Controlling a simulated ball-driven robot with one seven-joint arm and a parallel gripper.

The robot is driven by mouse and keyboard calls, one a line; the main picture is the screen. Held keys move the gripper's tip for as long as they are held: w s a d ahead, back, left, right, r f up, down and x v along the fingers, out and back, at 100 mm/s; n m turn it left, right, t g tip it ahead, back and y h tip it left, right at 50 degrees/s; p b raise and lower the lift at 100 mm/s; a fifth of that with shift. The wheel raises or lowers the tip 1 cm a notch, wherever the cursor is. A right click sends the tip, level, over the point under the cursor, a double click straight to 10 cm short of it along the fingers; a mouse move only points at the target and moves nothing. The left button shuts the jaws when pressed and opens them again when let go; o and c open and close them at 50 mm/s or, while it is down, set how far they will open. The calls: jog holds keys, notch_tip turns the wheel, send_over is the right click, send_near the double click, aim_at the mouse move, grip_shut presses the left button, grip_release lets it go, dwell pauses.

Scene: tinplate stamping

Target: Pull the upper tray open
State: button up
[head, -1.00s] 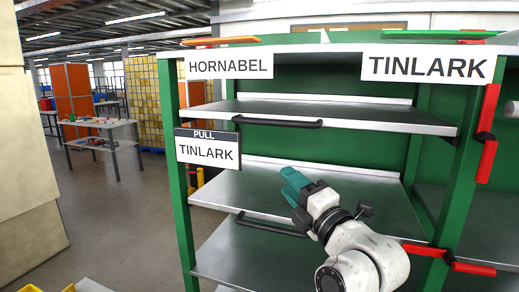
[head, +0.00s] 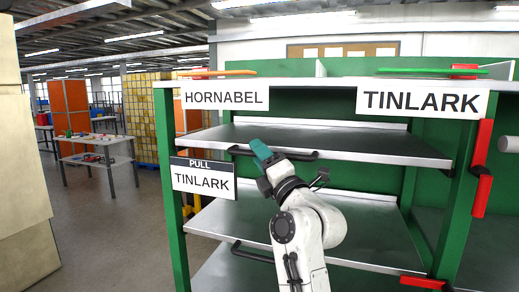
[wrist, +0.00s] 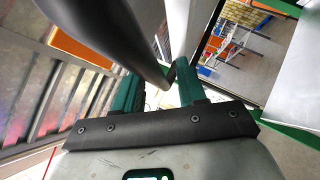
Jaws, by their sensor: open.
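The upper tray (head: 345,146) is a grey metal shelf in a green rack, with a black bar handle (head: 304,155) on its front edge. My gripper (head: 262,150), with teal fingers, is at the left-middle part of this handle and hides some of it. In the wrist view, the open fingers (wrist: 159,84) stand apart, and the dark handle bar (wrist: 108,38) slants down toward the gap between them. I cannot tell whether the fingers touch it. The tray looks pushed in.
A lower tray (head: 225,220) with its own black handle (head: 250,253) is below. A "PULL TINLARK" sign (head: 203,178) hangs on the left post. "HORNABEL" (head: 226,97) and "TINLARK" (head: 422,102) signs are above. Red parts (head: 481,170) are on the right post. Open floor lies left.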

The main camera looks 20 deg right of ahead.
jog(key=shift+w+a+r, duration=0.1)
jog(key=shift+w+a, duration=0.05)
jog(key=shift+w, duration=0.2)
jog(key=shift+c, duration=0.3)
grip_shut()
